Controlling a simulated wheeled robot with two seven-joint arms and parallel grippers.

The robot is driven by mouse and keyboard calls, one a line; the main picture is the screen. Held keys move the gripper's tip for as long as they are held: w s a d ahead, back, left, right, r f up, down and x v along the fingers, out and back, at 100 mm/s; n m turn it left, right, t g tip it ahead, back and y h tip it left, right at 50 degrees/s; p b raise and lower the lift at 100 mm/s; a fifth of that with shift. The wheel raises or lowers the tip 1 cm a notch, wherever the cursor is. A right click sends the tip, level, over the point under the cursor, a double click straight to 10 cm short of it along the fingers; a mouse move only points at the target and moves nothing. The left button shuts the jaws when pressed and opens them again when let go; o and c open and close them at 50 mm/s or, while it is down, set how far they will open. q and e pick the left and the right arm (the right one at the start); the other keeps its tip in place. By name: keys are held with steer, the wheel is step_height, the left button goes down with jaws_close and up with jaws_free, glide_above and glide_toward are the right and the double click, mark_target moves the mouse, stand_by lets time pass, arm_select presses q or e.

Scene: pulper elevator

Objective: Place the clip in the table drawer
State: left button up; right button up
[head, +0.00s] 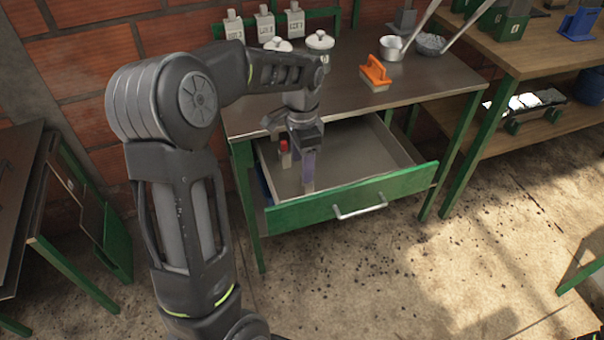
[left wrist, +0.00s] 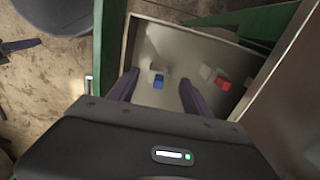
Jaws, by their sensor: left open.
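The table drawer (head: 400,188) is pulled out below the metal-topped table, with a green front and grey inside. My left gripper (head: 300,178) points down into the drawer, its fingers apart. In the left wrist view, a small blue and pale piece (left wrist: 158,82), possibly the clip, lies in the drawer between the open fingers (left wrist: 158,95), not gripped. A red and pale piece (left wrist: 222,84) lies to the right of the fingers there; it shows red beside the gripper in the head view (head: 283,147). My right gripper is not in view.
On the table are an orange brush (head: 375,73), a metal pot (head: 391,48), a strainer (head: 430,44), lidded pots (head: 319,40) and several white bottles (head: 265,24). Another bench (head: 540,50) stands at right. The floor in front is clear.

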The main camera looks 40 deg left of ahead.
arm_select(q)
step_height(320, 180, up, 5)
steer(key=shift+r, duration=0.1)
stand_by(0.7)
